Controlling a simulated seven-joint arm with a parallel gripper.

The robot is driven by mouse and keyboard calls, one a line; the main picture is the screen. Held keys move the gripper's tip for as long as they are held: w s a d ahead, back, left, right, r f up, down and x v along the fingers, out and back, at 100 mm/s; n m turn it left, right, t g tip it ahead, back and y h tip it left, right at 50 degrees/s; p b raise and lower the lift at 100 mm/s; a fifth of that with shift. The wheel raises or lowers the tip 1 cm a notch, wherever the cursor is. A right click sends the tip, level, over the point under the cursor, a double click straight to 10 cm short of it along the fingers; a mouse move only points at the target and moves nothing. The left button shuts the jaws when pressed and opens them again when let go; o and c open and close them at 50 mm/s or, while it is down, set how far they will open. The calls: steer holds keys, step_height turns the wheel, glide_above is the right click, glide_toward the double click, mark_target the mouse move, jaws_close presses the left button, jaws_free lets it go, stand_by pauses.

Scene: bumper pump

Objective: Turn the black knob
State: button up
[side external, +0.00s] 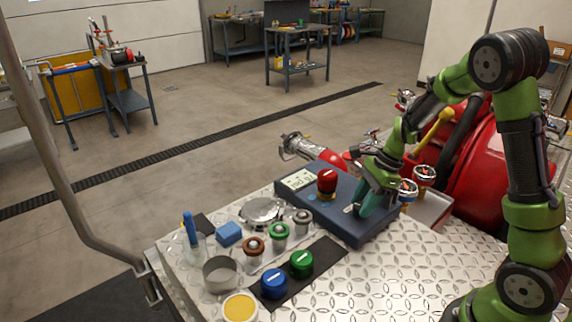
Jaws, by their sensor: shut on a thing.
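A dark blue control box (315,208) sits on the metal diamond-plate deck. A red knob (327,182) stands upright on it, with a small display (299,179) behind to its left. My gripper (360,208) reaches down onto the right part of the box, just right of the red knob. Its fingers are shut on what appears to be the black knob, which the fingers hide almost entirely. I cannot tell which way the black knob points.
A blue knob (273,283) and a green knob (301,263) sit on a black mat in front. Several capped jars, a blue block (229,233) and a yellow-topped tin (239,307) stand at left. Gauges and valves (424,175) crowd the right. The front right deck is clear.

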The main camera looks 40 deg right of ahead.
steer(key=n+g, duration=0.1)
steer(key=n, duration=0.2)
steer(key=n+g, duration=0.1)
steer(key=n, duration=0.2)
steer(key=shift+w+y, duration=0.2)
steer(key=shift+y, duration=0.1)
steer(key=n+g, duration=0.1)
steer(key=n, duration=0.2)
steer(key=n+g, duration=0.1)
steer(key=n, duration=0.2)
steer(key=shift+w+g+h, duration=0.1)
steer(key=shift+g+h, duration=0.2)
steer(key=shift+h, duration=0.1)
steer(key=shift+r, duration=0.1)
steer(key=o, duration=1)
steer(key=v, duration=1.6)
steer(key=shift+w+r, duration=0.1)
steer(key=shift+r, duration=0.3)
